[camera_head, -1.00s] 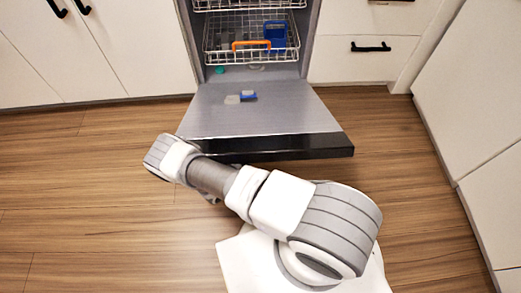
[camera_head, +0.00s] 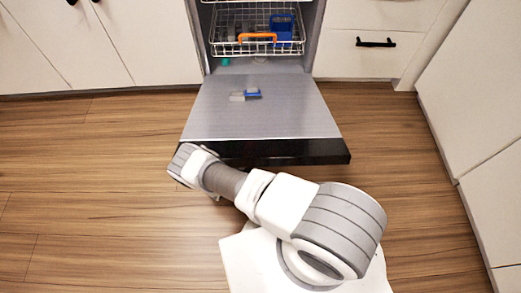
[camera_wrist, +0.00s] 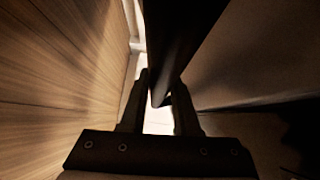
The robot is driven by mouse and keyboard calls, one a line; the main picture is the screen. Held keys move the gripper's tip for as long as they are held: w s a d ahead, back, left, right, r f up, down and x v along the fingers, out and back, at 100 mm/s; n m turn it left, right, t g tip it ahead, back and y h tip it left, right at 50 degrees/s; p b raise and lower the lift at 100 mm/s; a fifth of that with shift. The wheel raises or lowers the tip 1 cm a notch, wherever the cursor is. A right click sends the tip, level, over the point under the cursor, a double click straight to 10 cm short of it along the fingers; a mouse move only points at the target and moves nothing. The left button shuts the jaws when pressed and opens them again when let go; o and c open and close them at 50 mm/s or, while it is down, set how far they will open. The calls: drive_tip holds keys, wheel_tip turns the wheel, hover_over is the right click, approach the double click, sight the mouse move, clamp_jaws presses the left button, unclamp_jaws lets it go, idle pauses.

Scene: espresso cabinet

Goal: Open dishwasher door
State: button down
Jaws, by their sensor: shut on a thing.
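The dishwasher door (camera_head: 265,113) is folded far down in front of the dishwasher, its grey inner face up and its black front edge (camera_head: 300,152) toward me. In the wrist view my gripper (camera_wrist: 160,92) has its two dark fingers on either side of a dark bar-like part of the door (camera_wrist: 178,45), and it is shut on that part. In the head view my arm reaches to the door's front left corner, and the fingers are hidden under and behind the wrist. Which part of the door is held is hard to tell in the dark wrist picture.
The lower rack (camera_head: 257,31) is inside the dishwasher, with an orange-handled item (camera_head: 257,37) and a blue item (camera_head: 282,27). White cabinets stand on both sides, one close at the right (camera_head: 480,90). The wooden floor (camera_head: 90,200) at the left is clear.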

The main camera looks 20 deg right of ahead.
drive_tip(key=shift+s+d+f, duration=0.1)
drive_tip(key=shift+s+d, duration=0.05)
drive_tip(key=shift+s, duration=0.25)
drive_tip(key=c, duration=0.9)
unclamp_jaws()
drive_tip(key=shift+o, duration=1.2)
drive_tip(key=shift+w, duration=0.15)
drive_tip(key=shift+a, duration=0.2)
drive_tip(key=v, duration=1.7)
